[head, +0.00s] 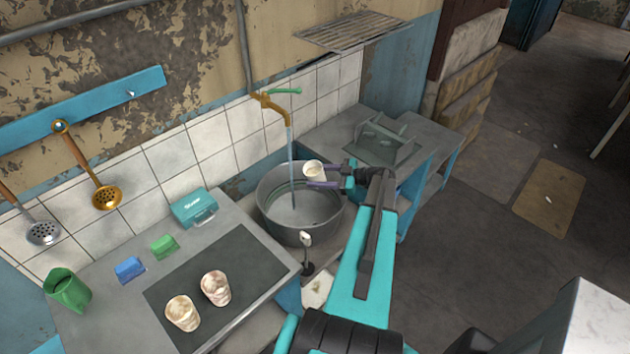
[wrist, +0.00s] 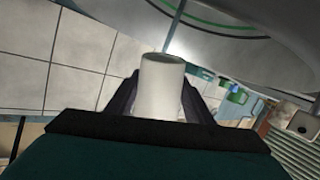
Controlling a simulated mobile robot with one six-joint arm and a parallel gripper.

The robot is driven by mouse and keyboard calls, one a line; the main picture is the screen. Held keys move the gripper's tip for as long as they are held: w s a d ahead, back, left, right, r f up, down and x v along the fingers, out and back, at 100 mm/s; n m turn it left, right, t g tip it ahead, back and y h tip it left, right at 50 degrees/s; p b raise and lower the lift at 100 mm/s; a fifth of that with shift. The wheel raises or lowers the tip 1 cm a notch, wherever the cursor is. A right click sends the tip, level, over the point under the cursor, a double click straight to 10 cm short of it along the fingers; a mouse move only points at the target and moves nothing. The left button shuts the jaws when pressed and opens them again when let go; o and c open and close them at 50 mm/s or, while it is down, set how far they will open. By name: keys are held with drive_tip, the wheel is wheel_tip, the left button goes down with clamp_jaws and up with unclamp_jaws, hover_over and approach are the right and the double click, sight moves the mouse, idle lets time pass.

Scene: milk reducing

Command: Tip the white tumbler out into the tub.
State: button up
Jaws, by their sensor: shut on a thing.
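The white tumbler (head: 314,171) is held by my gripper (head: 328,175) over the right rim side of the tub. In the wrist view the tumbler (wrist: 160,90) sits between the two dark fingers of my gripper (wrist: 160,95), which are shut on it. The tub (head: 276,222) is a large grey metal pot with a stream of water running into it. Its curved wall also shows at the top of the wrist view (wrist: 240,30). The tumbler looks close to upright in the head view; its contents cannot be made out.
A brass tap (head: 272,102) with a green handle stands behind the tub, its stream falling inside. Two pale patterned cups (head: 215,288) stand on a dark mat (head: 160,292) at left.

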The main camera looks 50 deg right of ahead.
drive_tip(key=n+g+h+b, duration=0.1)
drive_tip(key=r+n+g+h+b, duration=0.1)
drive_tip(key=b, duration=0.1)
drive_tip(key=shift+s+d+r+h, duration=0.2)
drive_tip(key=shift+d+r+h, duration=0.1)
drive_tip(key=shift+d+h, duration=0.1)
drive_tip(key=shift+d+r+n+g+h+b, duration=0.1)
drive_tip(key=shift+r+n+g+h+b, duration=0.25)
drive_tip(key=shift+b, duration=0.35)
drive_tip(key=shift+d+r+n+g+h+b, duration=0.1)
drive_tip(key=shift+n+g+h+b, duration=0.15)
drive_tip(key=shift+n+h+b, duration=0.35)
drive_tip(key=shift+r+b, duration=0.1)
drive_tip(key=shift+b, duration=0.4)
